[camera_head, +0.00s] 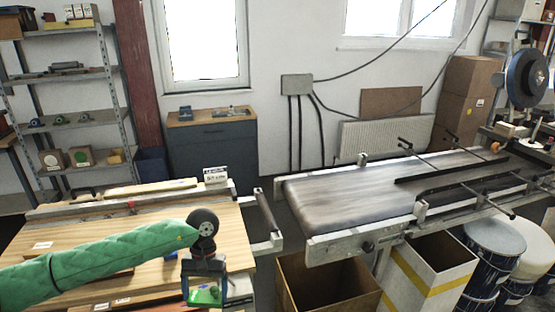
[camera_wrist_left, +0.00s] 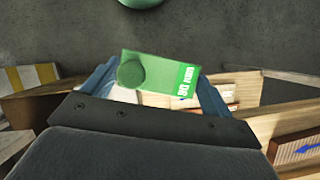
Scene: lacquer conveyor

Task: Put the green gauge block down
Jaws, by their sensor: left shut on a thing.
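My left gripper (camera_head: 204,289) points down over the front right corner of the wooden bench (camera_head: 160,218). It is shut on the green gauge block (camera_head: 203,297), whose lower part shows between the fingers. In the left wrist view the block (camera_wrist_left: 170,78) lies across between the two blue fingers. It is a flat green plate with a round dark green knob and a white-lettered label at its right end. Whether the block touches anything below cannot be told. My right gripper is in neither view.
A conveyor belt (camera_head: 375,186) stands to the right, past a gap with a roller (camera_head: 265,211). Open cardboard boxes (camera_head: 327,285) stand on the floor below it. Metal rails (camera_head: 120,203) run along the bench's back. Shelving (camera_head: 70,95) stands at the back left.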

